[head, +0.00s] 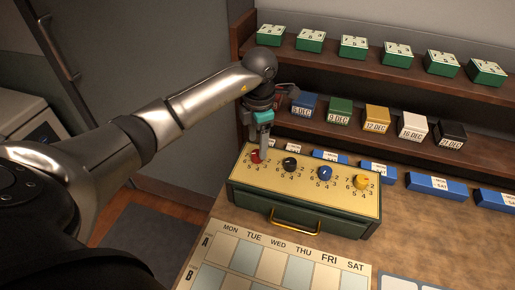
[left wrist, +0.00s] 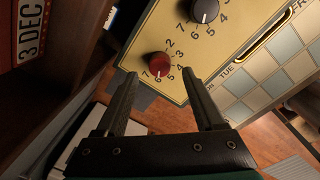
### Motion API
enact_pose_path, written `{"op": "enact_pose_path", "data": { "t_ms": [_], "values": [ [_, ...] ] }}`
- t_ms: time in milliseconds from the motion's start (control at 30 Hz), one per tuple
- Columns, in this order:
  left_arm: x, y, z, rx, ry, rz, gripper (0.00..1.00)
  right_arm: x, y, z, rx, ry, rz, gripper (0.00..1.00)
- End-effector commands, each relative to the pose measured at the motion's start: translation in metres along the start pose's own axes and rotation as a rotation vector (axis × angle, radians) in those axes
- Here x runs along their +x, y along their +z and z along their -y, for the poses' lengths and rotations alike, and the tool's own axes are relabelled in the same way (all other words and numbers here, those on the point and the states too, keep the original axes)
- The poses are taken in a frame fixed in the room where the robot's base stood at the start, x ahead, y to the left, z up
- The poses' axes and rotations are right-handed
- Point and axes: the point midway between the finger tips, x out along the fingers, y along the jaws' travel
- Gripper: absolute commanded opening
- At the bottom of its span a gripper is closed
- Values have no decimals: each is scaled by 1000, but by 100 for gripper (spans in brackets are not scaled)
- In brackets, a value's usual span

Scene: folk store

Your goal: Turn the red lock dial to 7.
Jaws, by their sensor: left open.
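The red lock dial (head: 257,156) is the leftmost of several dials on the cream top of a green box (head: 300,203). In the left wrist view the red dial (left wrist: 158,64) is ringed by printed numbers, and I cannot tell which one it points to. My left gripper (head: 262,150) is over the red dial, fingers pointing down. In the left wrist view its two fingers (left wrist: 160,76) are spread apart and empty, with the dial beyond and between the tips. I cannot tell whether they touch it. My right gripper is not in view.
A black dial (head: 290,164), a blue dial (head: 325,172) and a yellow dial (head: 361,181) sit to the right on the same box. A brass handle (head: 296,221) is on its front. A weekday chart (head: 270,262) lies in front. Shelves with date blocks (head: 340,111) stand behind.

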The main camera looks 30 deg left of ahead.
Motion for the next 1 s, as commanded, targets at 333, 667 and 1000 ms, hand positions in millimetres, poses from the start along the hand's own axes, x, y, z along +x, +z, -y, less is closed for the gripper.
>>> {"op": "enact_pose_path", "data": {
  "t_ms": [333,667,1000],
  "values": [
    [33,0,0,0,0,-1,70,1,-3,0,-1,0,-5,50],
    [34,0,0,0,0,0,62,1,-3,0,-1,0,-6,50],
    [33,0,0,0,0,0,24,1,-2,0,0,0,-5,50]
  ]
}}
